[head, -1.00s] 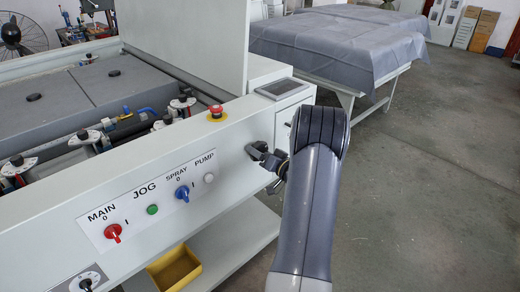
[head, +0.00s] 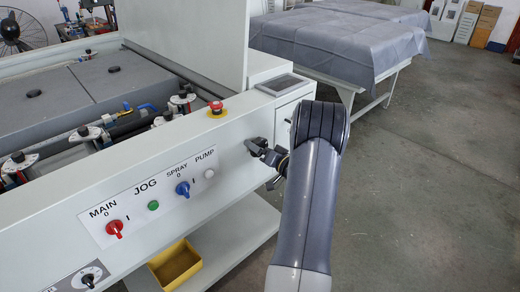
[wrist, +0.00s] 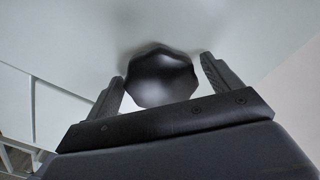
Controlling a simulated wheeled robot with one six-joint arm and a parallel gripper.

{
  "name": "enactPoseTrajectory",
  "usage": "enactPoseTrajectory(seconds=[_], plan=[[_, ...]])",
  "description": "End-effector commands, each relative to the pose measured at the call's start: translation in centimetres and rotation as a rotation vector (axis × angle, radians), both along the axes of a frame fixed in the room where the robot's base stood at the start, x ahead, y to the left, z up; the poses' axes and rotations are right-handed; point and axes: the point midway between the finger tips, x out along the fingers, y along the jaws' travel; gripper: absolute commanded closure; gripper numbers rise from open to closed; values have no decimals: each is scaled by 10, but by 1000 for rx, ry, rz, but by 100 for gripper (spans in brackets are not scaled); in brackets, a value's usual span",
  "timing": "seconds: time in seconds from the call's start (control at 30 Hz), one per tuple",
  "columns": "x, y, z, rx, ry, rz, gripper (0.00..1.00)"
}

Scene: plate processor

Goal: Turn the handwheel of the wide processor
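The handwheel is a black lobed knob (wrist: 162,76) on the pale front panel, seen in the wrist view between my two fingers. My gripper (wrist: 164,85) is open around it. A narrow gap shows between each finger and the knob, the left one smaller. In the head view my gripper (head: 263,151) is at the right end of the wide processor's (head: 235,140) front panel, right of the PUMP button. There the handwheel is hard to tell from the dark fingers, and my arm covers part of the panel's right end.
A red emergency stop (head: 216,108) sits on the panel's top edge, left of my gripper. Switches MAIN (head: 114,227) and SPRAY (head: 182,188) are further left. A yellow bin (head: 176,265) lies on the lower shelf. Floor to the right is clear up to a covered table (head: 335,45).

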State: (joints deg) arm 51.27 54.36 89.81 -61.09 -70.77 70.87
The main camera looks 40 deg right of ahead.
Motion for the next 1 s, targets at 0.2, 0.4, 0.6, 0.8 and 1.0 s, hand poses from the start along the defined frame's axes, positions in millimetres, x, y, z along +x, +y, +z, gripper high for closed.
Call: enactPoseTrajectory(seconds=[0.2, 0.4, 0.6, 0.8, 1.0], plan=[[0, 0, 0, 0, 0, 0, 15], [-21, -3, -1, 0, 0, -4, 15], [-62, -7, -1, -1, 0, -6, 15], [-95, -9, 0, -1, 0, -3, 15], [-107, -8, 0, 0, 0, 0, 15]])
